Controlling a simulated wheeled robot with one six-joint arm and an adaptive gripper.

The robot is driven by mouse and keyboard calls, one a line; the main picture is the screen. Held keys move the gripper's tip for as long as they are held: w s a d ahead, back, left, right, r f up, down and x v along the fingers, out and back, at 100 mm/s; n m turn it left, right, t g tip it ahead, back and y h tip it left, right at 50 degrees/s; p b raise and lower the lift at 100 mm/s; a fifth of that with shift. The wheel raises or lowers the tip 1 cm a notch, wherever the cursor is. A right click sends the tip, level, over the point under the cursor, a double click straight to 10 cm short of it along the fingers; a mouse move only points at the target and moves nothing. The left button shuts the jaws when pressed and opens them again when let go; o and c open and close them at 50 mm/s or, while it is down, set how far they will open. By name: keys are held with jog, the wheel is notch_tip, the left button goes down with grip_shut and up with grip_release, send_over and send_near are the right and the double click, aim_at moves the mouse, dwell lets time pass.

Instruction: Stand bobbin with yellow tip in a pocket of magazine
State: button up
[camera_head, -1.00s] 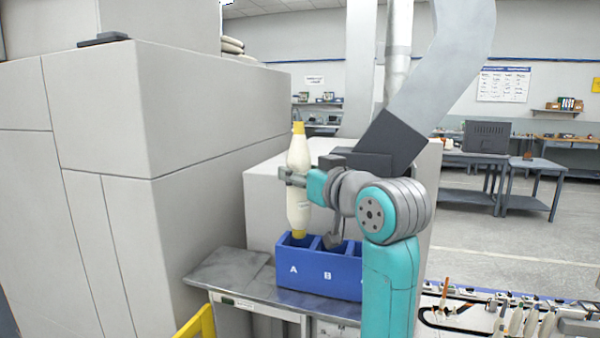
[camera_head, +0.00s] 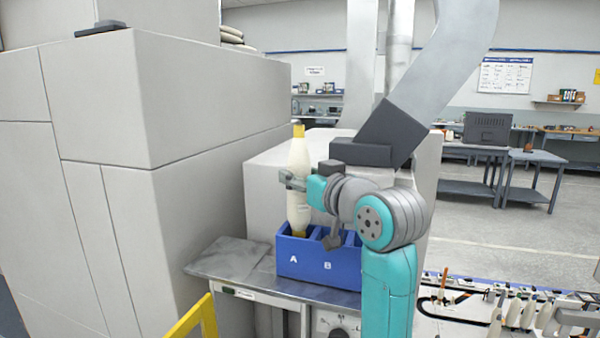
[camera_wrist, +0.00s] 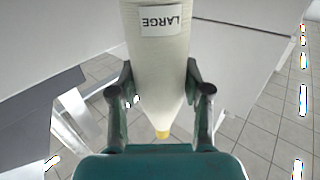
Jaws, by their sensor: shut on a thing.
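The cream bobbin (camera_head: 299,206) stands upright in my gripper (camera_head: 294,181), with yellow at its top and bottom ends. My gripper is shut on its middle. The bobbin's lower yellow end is at the mouth of pocket A of the blue magazine (camera_head: 318,273); how far it is inside I cannot tell. Letters A and B show on the magazine's front; its right part is hidden by my arm. In the wrist view the bobbin (camera_wrist: 160,60) sits between both fingers (camera_wrist: 160,92), with an upside-down LARGE label and a yellow end.
The magazine stands on a grey metal bench (camera_head: 235,263). A large grey cabinet (camera_head: 200,180) rises close on the left, and a pale box-like housing (camera_head: 262,185) is behind the magazine. Several bobbins (camera_head: 520,312) lie at the lower right. A yellow rail (camera_head: 195,320) is in front.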

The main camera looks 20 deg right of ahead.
aim_at(300, 215)
jog(key=shift+f, duration=4.1)
jog(key=o, duration=1.3)
